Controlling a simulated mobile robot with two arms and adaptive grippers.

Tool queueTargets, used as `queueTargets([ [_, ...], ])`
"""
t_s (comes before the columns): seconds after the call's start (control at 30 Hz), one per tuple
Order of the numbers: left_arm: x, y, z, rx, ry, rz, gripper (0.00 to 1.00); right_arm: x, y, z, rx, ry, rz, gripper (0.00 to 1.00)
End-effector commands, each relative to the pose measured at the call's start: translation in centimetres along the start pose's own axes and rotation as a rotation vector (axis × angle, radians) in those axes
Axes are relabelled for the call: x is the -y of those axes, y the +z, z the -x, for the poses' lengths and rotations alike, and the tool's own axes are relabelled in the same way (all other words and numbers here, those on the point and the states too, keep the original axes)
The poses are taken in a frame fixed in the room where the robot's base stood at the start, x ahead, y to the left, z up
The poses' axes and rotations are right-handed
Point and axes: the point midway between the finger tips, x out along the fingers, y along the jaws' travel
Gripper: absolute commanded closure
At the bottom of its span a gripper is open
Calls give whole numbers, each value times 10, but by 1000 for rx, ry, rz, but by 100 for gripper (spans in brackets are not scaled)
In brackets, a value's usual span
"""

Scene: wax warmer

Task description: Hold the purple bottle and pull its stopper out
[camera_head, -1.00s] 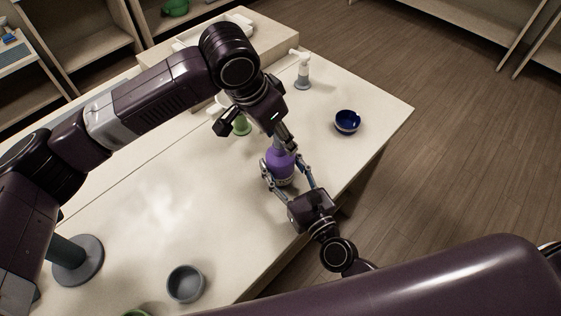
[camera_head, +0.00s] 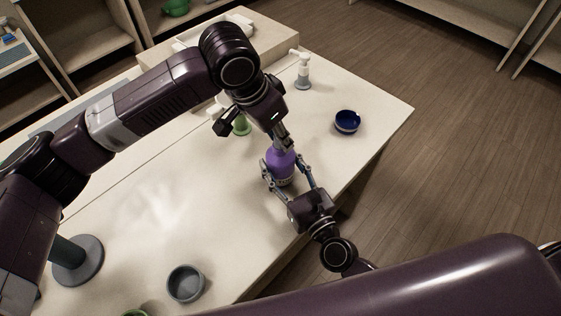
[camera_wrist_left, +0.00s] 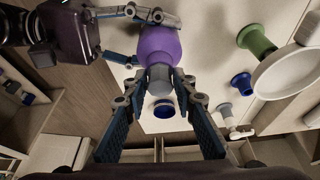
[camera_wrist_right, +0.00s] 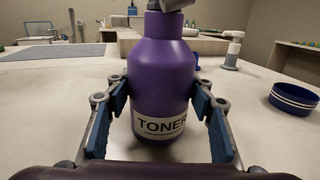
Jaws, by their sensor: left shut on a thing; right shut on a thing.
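The purple bottle (camera_head: 281,160) stands upright on the table, with a label reading TONER in the right wrist view (camera_wrist_right: 163,90). My right gripper (camera_head: 284,181) is shut on the bottle's body, one finger on each side. My left gripper (camera_head: 284,143) comes from above and is shut on the grey stopper (camera_wrist_left: 159,80) at the bottle's top. In the left wrist view the stopper sits between the fingertips, right at the bottle's neck. Whether a gap exists between stopper and neck cannot be told. The stopper is mostly hidden in the head view.
A dark blue bowl (camera_head: 346,122) and a white pump bottle (camera_head: 302,72) stand right of and behind the bottle. A green-based object (camera_head: 241,126) is behind my left gripper. A grey bowl (camera_head: 185,283) is near the front. The table's right edge is close to the bottle.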

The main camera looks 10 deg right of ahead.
Motion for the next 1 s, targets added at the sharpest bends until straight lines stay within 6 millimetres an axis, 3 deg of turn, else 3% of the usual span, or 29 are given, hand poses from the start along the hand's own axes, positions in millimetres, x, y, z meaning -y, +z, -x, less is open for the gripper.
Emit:
queueTargets([
  [0.07,0,0,0,0,-1,0,100,0,0,0,1,0,0,88],
  [0.1,0,0,0,0,-1,0,72,0,0,0,1,0,0,88],
  [0.27,0,0,0,0,-1,0,55,0,0,0,1,0,0,88],
  [0.67,1,-1,10,-2,-2,0,55,0,0,0,1,0,0,88],
  [1.0,1,-1,78,-3,-3,0,55,0,0,0,1,-1,0,88],
])
